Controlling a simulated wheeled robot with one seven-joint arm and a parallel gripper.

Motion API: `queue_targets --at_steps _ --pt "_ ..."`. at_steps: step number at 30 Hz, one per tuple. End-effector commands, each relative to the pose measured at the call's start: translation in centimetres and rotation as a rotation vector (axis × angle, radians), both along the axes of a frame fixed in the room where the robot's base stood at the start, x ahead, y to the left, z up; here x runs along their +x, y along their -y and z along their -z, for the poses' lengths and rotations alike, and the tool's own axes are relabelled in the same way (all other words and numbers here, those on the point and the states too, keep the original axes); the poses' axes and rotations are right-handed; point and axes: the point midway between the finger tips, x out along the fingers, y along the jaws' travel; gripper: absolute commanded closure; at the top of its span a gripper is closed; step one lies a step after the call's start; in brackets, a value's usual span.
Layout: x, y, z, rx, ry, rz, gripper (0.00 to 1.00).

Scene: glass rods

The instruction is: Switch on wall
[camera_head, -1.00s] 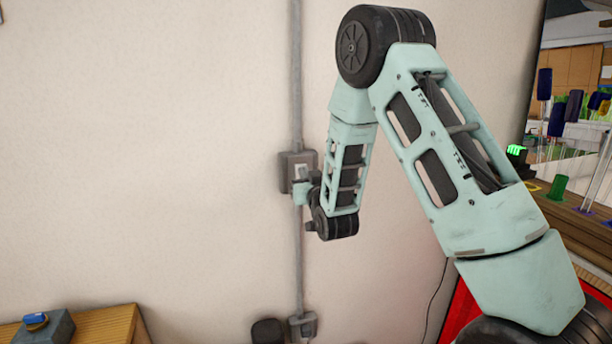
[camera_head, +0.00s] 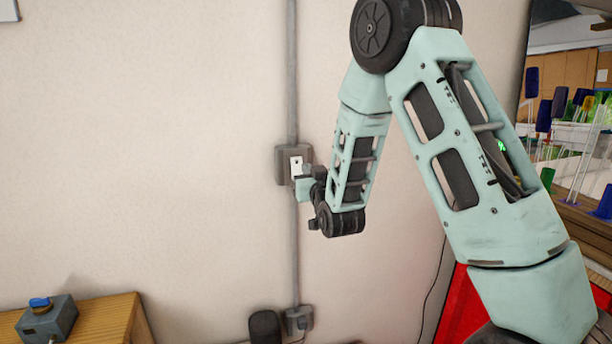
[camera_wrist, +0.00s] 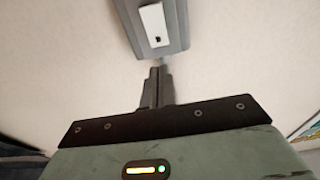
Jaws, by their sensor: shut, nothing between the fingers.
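The wall switch (camera_head: 296,166) is a white plate on a grey box (camera_head: 282,166) fixed to the wall, on a vertical grey conduit. In the wrist view the switch plate (camera_wrist: 154,26) is at the top, with a small dark mark near its lower end. My gripper (camera_wrist: 158,72) is shut and empty in the wrist view. Its fingertips appear just below the lower edge of the grey box in that picture; I cannot tell whether they touch it. In the head view my gripper (camera_head: 306,172) is at the lower right of the plate and partly hides it.
A wooden table (camera_head: 112,318) with a blue-buttoned grey box (camera_head: 46,318) stands at the lower left. A second wall box (camera_head: 299,319) sits lower on the conduit. Glass rods with coloured tops (camera_head: 546,112) stand at the right. The wall left of the switch is clear.

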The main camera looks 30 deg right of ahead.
Motion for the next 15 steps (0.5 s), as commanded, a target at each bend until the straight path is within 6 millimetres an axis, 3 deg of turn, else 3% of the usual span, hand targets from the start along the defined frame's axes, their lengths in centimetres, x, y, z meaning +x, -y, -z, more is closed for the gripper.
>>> queue_targets --at_steps 9,15 --pt "-4.4 -1.3 -0.4 0.001 0.001 0.000 1.00" --pt "-6.2 -1.8 -0.9 0.000 0.000 -0.001 1.00"
